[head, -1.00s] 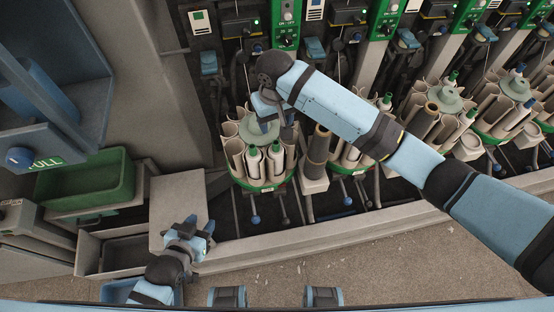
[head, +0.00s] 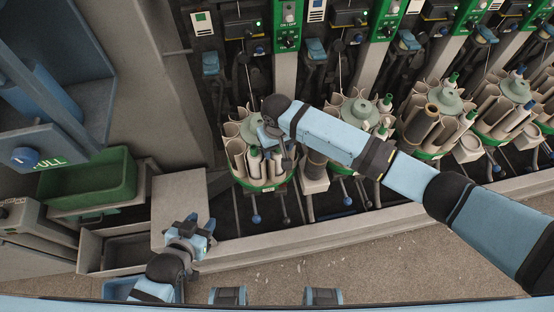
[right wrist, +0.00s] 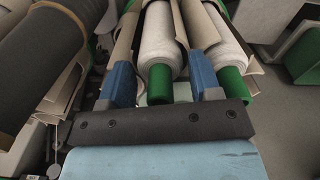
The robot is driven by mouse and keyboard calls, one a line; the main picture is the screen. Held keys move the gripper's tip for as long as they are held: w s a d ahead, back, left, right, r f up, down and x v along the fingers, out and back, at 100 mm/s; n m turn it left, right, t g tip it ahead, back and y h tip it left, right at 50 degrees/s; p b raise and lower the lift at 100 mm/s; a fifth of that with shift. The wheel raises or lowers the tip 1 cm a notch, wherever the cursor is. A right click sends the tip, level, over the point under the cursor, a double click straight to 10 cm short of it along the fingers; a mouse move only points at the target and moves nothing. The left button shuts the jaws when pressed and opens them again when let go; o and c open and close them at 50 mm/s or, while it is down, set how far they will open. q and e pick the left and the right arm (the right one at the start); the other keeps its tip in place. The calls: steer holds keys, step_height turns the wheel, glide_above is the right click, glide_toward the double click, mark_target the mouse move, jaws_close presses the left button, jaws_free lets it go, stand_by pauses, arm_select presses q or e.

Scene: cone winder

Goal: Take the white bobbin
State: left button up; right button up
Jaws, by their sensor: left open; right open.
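White bobbins with green ends stand in the round carousel magazine (head: 238,172) in the head view. In the right wrist view, one white bobbin (right wrist: 159,40) with a green end lies between my two blue fingers. A second white bobbin (right wrist: 222,42) is just right of the right finger. My right gripper (right wrist: 160,68) is open, with a finger on either side of the first bobbin; contact cannot be told. In the head view my right gripper (head: 274,148) is over the magazine and partly hides the bobbins. My left gripper (head: 201,224) is open and empty above the floor-side ledge.
A grey dark tube (right wrist: 48,55) lies close at the left in the right wrist view. Further magazines (head: 432,122) stand in a row to the right. A green bin (head: 93,180) is at the left, and a bare grey box top (head: 178,195) lies near my left gripper.

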steer(key=c, duration=0.5)
steer(key=shift+r, duration=0.2)
